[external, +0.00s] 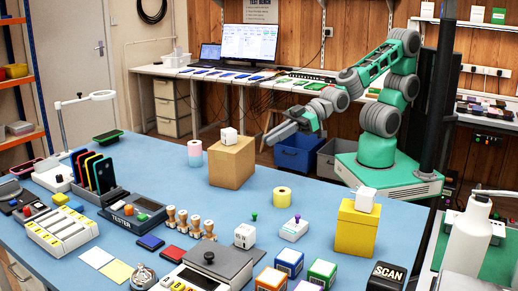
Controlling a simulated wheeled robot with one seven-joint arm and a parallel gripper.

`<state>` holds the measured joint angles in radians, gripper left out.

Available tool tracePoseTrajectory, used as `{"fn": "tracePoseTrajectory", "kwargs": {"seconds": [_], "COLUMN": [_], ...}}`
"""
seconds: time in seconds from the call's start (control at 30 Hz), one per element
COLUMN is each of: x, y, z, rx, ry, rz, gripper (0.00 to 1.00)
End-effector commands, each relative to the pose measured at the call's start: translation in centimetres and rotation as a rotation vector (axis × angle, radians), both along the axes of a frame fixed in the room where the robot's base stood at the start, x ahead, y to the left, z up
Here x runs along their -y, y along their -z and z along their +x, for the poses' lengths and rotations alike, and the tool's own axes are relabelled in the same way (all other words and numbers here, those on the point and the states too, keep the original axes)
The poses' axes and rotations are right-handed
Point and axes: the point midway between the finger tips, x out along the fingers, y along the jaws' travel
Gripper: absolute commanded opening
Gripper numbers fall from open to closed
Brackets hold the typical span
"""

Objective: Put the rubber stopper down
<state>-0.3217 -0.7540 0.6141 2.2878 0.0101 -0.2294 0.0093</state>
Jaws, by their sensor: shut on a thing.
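My gripper (271,137) is in the external view, in the air behind and to the right of the brown cardboard box (232,163). Its fingers point to the left and are shut. The rubber stopper between them is too small to make out at this distance. A small green peg-like piece (254,216) stands on the blue table (215,205) in front of the box. A similar purple piece (297,218) is at a small white box (293,231).
A yellow box (356,228) with a white block (365,199) on top stands at the right. A yellow roll (281,196) and a white die (245,236) are mid-table. Several wooden-handled stamps (182,219) crowd the left front.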

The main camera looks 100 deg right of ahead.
Motion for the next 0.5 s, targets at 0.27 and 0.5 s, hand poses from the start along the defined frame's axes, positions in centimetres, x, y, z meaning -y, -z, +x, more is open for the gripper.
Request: {"fn": "tracePoseTrajectory", "kwargs": {"seconds": [0.27, 0.5], "x": [-12.1, -14.3], "y": [-0.2, 0.0], "z": [-6.9, -11.0], "rx": [0.005, 0.002], "ry": [-0.282, -0.337], "rz": [0.003, 0.003], "gripper": [0.00, 0.00]}}
